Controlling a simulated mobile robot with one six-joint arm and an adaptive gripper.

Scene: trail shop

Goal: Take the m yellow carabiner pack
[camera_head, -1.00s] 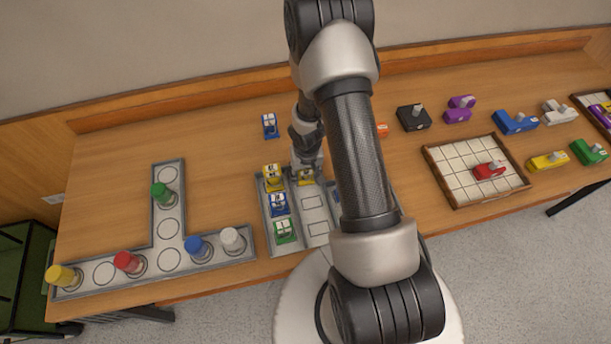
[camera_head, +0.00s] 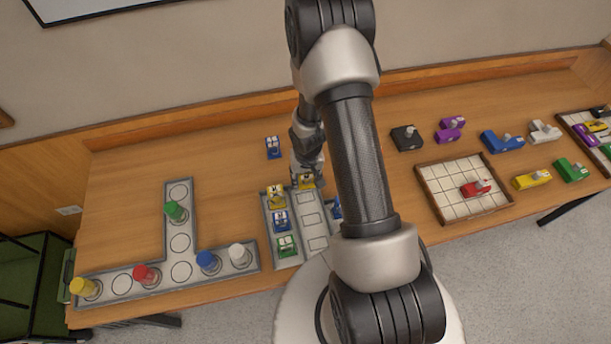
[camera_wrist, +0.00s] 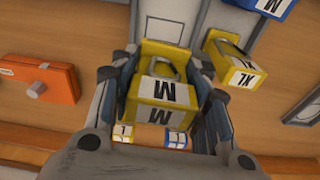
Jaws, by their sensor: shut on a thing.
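The yellow carabiner pack marked M (camera_wrist: 160,90) is between the two fingers of my gripper (camera_wrist: 170,110) in the wrist view, and the fingers are shut on it. In the head view this yellow pack (camera_head: 307,181) is at the far end of the grey slotted tray (camera_head: 312,228), just below my gripper (camera_head: 308,172). I cannot tell whether it touches the tray. A second yellow pack, marked XL (camera_wrist: 235,66), stands beside it in the wrist view. It also shows in the tray's left column in the head view (camera_head: 276,196).
Blue (camera_head: 281,221) and green (camera_head: 286,246) packs stand in the tray's left column. A lone blue pack (camera_head: 273,147) lies behind the tray. Left is a grey board with coloured cylinders (camera_head: 181,243). Right is a gridded tray (camera_head: 440,185) with a red piece. My arm hides part of the table.

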